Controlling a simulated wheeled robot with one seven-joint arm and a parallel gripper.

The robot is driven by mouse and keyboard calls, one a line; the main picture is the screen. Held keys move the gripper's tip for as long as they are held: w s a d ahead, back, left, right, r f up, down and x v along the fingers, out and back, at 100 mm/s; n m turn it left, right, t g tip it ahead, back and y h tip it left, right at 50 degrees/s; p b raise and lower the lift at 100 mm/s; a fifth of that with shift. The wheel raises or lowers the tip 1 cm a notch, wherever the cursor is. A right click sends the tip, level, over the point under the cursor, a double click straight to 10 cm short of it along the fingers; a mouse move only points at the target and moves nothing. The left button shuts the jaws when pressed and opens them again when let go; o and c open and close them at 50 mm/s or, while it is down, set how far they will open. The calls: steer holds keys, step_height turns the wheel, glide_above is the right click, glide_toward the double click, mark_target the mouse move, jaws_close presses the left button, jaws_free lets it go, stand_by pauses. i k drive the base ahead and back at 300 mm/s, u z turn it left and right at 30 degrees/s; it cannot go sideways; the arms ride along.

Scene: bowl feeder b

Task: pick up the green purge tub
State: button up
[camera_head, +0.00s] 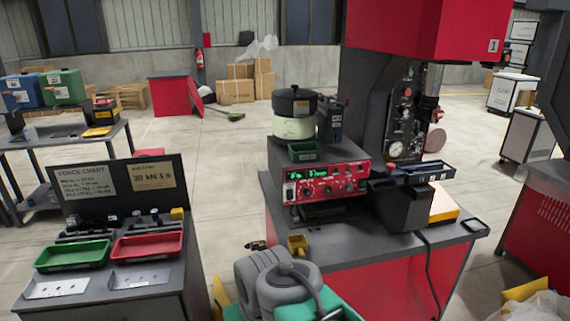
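A small green tub (304,151) sits on top of the red control box (326,183), in front of the feeder bowl with its black lid (294,102). A larger, shallow green tray (73,255) lies on the left bench, beside a red tray (147,247). No readable label tells which green one is the purge tub. Grey rounded arm parts, which look like mine, show at the bottom centre, apart from both. My gripper's fingers cannot be made out in this view.
The control box stands on a red-sided bench (345,245) beside a tall red and black machine (425,30). A yellow cup (297,244) stands near the bench's front edge. A board with a force chart (90,184) rises behind the trays. Open floor lies between the benches.

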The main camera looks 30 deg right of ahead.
mark_target(302, 152)
steer(key=u, duration=0.3)
steer(key=i, duration=1.5)
steer(key=z, duration=0.6)
